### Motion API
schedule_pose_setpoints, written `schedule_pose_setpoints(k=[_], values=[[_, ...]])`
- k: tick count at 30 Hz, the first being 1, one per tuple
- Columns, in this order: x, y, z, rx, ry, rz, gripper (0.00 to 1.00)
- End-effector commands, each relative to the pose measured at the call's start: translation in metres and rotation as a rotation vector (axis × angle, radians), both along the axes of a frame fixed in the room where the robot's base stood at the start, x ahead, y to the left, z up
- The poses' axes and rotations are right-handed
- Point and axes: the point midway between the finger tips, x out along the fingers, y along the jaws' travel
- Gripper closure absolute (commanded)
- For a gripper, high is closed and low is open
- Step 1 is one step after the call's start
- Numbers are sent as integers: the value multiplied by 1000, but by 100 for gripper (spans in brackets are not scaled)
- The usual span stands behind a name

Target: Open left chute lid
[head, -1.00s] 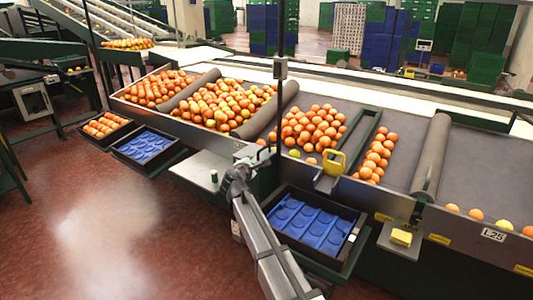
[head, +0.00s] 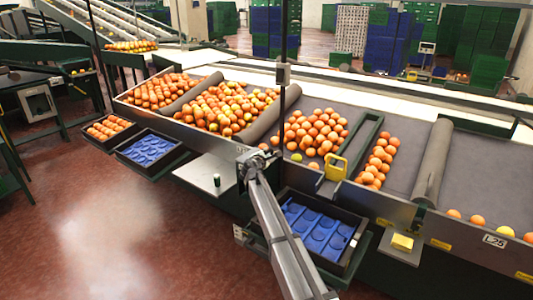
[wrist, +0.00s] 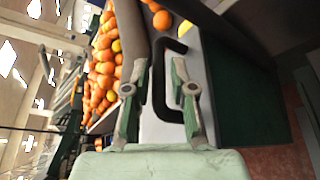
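My gripper (head: 248,160) is at the front edge of the sorting table, near the left part of the middle bay. In the wrist view my gripper (wrist: 159,78) is open, with one pale green finger on each side of a black bracket-shaped handle (wrist: 157,90). The handle stands out from a light grey metal panel (wrist: 200,75), which looks like the left chute lid. The handle's bar lies between the fingers, and I see no firm contact. In the head view my gripper and wrist hide this handle.
Oranges (head: 312,132) lie in the bays behind the front wall. A crate with a blue liner (head: 318,226) sits below, right of my arm. A grey shelf (head: 205,174) with a small green cylinder (head: 217,181) is to the left. A black pole (head: 283,105) rises just right of my gripper.

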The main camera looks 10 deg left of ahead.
Motion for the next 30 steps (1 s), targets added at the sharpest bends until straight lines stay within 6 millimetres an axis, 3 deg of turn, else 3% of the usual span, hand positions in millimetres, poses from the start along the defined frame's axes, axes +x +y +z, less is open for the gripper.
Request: schedule_pose_setpoints(k=[6,16,17,18,19,30], values=[[18,-1,-4,0,0,1,75],[19,-2,-4,0,0,1,75],[19,-2,-4,0,0,1,82],[19,-2,-4,0,0,1,97],[19,-2,-4,0,0,1,100],[21,-4,0,-13,7,-2,100]])
